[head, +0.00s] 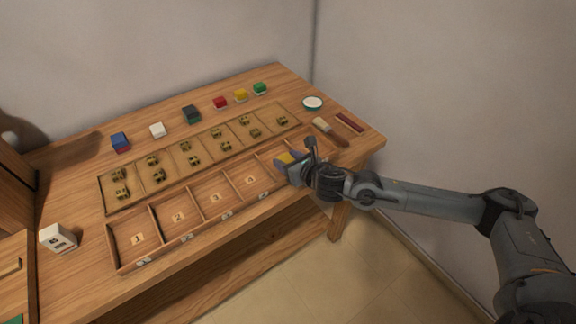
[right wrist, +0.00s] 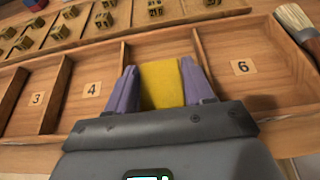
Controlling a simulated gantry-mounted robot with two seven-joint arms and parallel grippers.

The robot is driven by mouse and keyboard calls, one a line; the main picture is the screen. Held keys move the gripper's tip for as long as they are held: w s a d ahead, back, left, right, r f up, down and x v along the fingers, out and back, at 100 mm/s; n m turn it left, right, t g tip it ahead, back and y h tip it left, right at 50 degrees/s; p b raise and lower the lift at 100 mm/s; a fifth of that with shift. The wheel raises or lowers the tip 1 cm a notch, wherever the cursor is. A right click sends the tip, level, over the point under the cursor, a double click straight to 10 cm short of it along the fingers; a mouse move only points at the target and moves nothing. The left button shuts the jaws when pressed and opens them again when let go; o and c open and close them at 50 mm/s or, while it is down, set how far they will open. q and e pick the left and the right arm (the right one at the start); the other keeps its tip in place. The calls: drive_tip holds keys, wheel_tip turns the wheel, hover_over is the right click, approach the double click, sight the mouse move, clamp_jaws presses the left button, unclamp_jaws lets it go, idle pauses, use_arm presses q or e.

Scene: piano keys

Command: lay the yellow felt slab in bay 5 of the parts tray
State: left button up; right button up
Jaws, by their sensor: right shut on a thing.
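The yellow felt slab (right wrist: 161,82) is between the purple fingers of my right gripper (right wrist: 161,88) in the right wrist view. The gripper is shut on it. The slab is over the bay between those marked 4 and 6 of the wooden parts tray (head: 183,237). The gripper hides that bay's number and much of its floor. I cannot tell whether the slab touches the floor. My left gripper is not in view.
Behind the tray is a board (head: 110,203) with several brass-coloured pieces. Several coloured blocks, including a red one (head: 220,103), line the back. A brush (head: 330,130) lies at the right. A white box (head: 58,238) stands at the left front. Bays 1 to 4 look empty.

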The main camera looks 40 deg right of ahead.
drive_tip(key=shift+f, duration=0.75)
drive_tip(key=shift+a, duration=0.1)
drive_tip(key=shift+f+b, duration=0.45)
drive_tip(key=shift+b, duration=0.1)
drive_tip(key=o, duration=1)
drive_tip(key=shift+w, duration=0.1)
